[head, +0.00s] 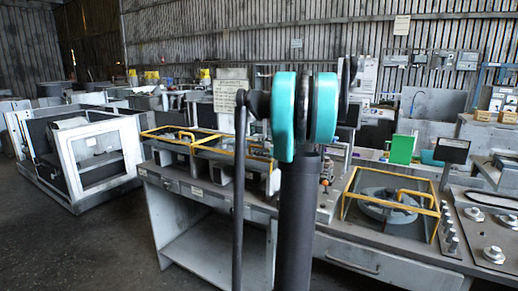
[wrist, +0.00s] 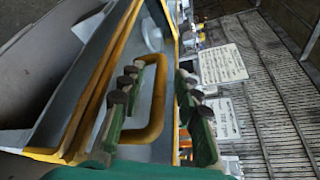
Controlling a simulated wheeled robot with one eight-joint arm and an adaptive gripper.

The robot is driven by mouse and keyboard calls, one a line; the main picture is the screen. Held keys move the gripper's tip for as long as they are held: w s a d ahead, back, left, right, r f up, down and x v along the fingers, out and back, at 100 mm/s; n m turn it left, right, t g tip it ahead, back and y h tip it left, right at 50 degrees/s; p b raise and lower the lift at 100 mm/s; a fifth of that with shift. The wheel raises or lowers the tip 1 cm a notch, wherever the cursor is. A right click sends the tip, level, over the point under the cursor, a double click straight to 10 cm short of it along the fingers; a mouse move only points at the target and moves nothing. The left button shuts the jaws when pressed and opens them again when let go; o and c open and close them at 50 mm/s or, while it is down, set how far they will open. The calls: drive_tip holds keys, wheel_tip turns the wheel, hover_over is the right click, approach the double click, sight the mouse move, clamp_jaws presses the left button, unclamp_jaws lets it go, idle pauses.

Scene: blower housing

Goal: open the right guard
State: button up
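The rightmost guard (head: 349,192), a yellow frame with a clear panel and a yellow handle (head: 418,197), lies flat over a round grey part on the bench. Two more yellow-framed guards (head: 218,151) lie side by side on the bench left of my arm. In the wrist view, my gripper (wrist: 164,88) has green fingers with dark pads, spread apart. A yellow handle loop (wrist: 157,105) of a guard runs between the fingers; contact cannot be made out. Which guard this is cannot be told from this view. My gripper is not visible in the head view.
The grey bench (head: 300,222) runs across the front, with an open shelf below. A black screen (head: 454,150), a green box (head: 402,148) and a panel with knobs (head: 492,240) stand at the right. A white-framed machine (head: 100,165) stands left, with clear floor before it.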

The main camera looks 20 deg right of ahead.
drive_tip(key=shift+c, duration=0.2)
clamp_jaws()
idle(0.3)
drive_tip(key=w+d, duration=1.3)
drive_tip(key=d, duration=0.4)
drive_tip(key=shift+w+d, duration=0.3)
drive_tip(key=shift+o, duration=0.2)
unclamp_jaws()
drive_tip(key=shift+s, duration=0.1)
